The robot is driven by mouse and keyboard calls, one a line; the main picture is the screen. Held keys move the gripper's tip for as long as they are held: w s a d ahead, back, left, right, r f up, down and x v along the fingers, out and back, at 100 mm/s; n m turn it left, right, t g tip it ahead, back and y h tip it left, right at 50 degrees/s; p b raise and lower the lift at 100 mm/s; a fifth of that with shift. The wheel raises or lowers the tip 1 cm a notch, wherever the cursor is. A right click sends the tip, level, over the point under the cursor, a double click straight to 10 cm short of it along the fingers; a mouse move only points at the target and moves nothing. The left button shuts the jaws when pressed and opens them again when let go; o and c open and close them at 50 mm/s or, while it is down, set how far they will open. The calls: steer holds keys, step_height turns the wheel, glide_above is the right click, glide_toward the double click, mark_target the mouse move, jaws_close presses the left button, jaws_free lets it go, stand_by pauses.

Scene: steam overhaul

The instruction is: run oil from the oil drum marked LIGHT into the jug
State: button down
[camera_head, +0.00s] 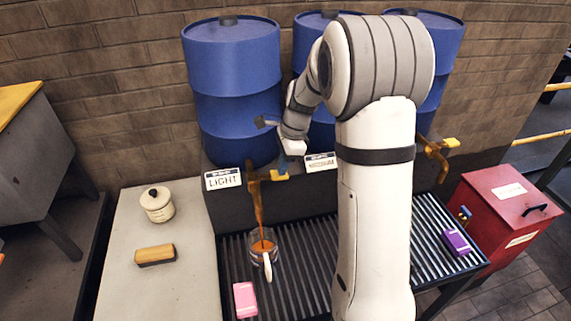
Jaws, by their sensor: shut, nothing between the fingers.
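The blue oil drum (232,95) above the LIGHT sign (223,179) stands at the left of the row. Its brass tap (254,190) has a yellow lever (276,176) pointing right. An amber stream (260,222) runs from the tap down into the glass jug (270,257) on the slatted grate. Orange-brown oil shows in the jug; its exact level is hard to tell. The jug's pale handle faces the front. My gripper (284,166) is shut and empty, close by the lever; I cannot tell whether it touches it.
Two more blue drums (310,35) (440,40) stand to the right, partly behind my arm. Another tap (437,146) shows at right. A pink block (245,299) and purple block (457,243) lie on the grate (300,245). A lidded pot (157,204), brush (155,254) and red bin (500,215) flank it.

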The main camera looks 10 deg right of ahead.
steer(key=shift+r, duration=0.1)
steer(key=shift+r, duration=0.15)
steer(key=a+p+v, duration=0.1)
steer(key=v, duration=1.2)
steer(key=shift+a+r, duration=0.3)
steer(key=shift+r, duration=0.2)
steer(key=s+a+f+n+t+h+b, duration=0.1)
steer(key=s+f+n, duration=0.1)
steer(key=s+n, duration=0.7)
steer(key=s+f+n+t+h+b, duration=0.1)
steer(key=s+f+n+t, duration=0.1)
steer(key=s+n, duration=0.7)
steer(key=s, duration=0.7)
steer(key=shift+s+a+f+h, duration=0.3)
steer(key=shift+s+a, duration=0.05)
steer(key=shift+s, duration=0.05)
steer(key=shift+s, duration=0.1)
